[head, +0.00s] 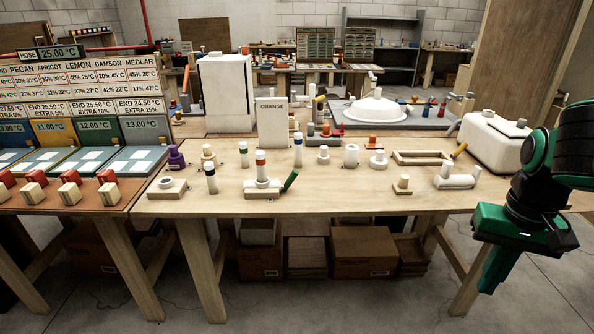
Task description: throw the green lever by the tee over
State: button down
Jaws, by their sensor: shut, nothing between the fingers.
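I cannot tell for certain that this fitting is the tee. My gripper (489,290) hangs at the lower right, in front of the table's right front edge, pointing down. It is shut and empty, well apart from the lever.
Striped posts (297,150) and the ORANGE sign (272,125) stand around the lever. A white tank (494,141) is at right. The front strip of tabletop is mostly clear.

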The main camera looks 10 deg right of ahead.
aim_at(293, 176)
jog(key=z, duration=0.1)
jog(key=i, duration=0.65)
jog(key=u, duration=0.95)
